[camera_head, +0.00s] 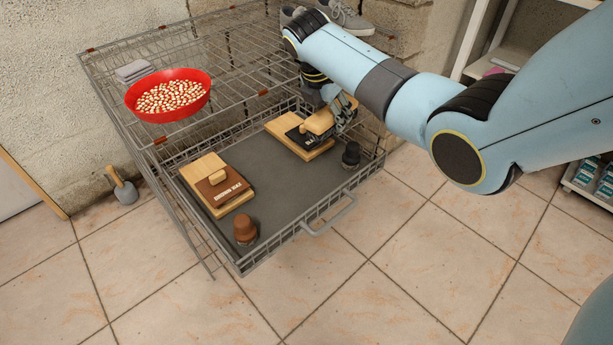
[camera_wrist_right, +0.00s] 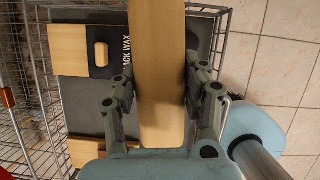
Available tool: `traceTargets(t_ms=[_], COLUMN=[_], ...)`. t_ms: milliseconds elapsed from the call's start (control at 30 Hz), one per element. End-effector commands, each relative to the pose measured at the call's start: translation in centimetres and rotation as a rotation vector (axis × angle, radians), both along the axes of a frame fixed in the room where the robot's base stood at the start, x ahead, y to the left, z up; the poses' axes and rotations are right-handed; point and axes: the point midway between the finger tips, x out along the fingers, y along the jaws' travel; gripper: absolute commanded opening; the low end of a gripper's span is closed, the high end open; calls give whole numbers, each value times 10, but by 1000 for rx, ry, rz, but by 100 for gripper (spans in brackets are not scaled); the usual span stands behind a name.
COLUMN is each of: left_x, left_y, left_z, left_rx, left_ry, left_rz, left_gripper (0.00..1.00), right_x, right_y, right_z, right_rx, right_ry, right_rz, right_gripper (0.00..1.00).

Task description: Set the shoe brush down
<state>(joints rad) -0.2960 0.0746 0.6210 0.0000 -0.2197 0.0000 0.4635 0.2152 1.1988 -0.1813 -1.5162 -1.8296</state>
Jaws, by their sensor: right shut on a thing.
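My right gripper (camera_head: 340,112) is shut on a wooden shoe brush (camera_head: 319,121), gripping it by its sides. In the right wrist view the brush (camera_wrist_right: 160,85) stretches between the two fingers (camera_wrist_right: 160,88). It is over the right-hand wooden board (camera_head: 286,130), which has a black plate lettered "BLACK WAX" (camera_wrist_right: 127,60). The brush hides part of the plate, and I cannot tell whether they touch. The board lies in a pulled-out wire drawer with a dark grey liner (camera_head: 268,170). My left gripper is not in view.
In the drawer are another board with a brown plate (camera_head: 222,190) and wooden block, a brown-capped piece (camera_head: 245,228) and a black one (camera_head: 351,154). A red bowl (camera_head: 168,95) and grey cloth (camera_head: 134,71) are on the rack above. The drawer's wire rim (camera_head: 300,226) surrounds them.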

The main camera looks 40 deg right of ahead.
Motion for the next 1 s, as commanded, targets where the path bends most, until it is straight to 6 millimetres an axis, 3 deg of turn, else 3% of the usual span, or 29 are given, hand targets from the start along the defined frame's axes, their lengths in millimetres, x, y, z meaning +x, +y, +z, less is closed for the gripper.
traceTargets(t_ms=[33,200,633,867,1000], left_x=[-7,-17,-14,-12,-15], left_y=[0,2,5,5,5], left_z=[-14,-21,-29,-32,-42], left_rx=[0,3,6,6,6], left_ry=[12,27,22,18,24], left_rz=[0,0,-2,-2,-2], left_gripper=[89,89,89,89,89], right_x=[10,21,-28,-36,-37], right_y=[-3,-3,76,91,91], right_z=[-12,-18,-73,-85,-103], right_rx=[1,1,1,-1,-2], right_ry=[2,2,2,1,3], right_rz=[-38,-104,-108,-108,-108], right_gripper=[9,9,9,9,9])
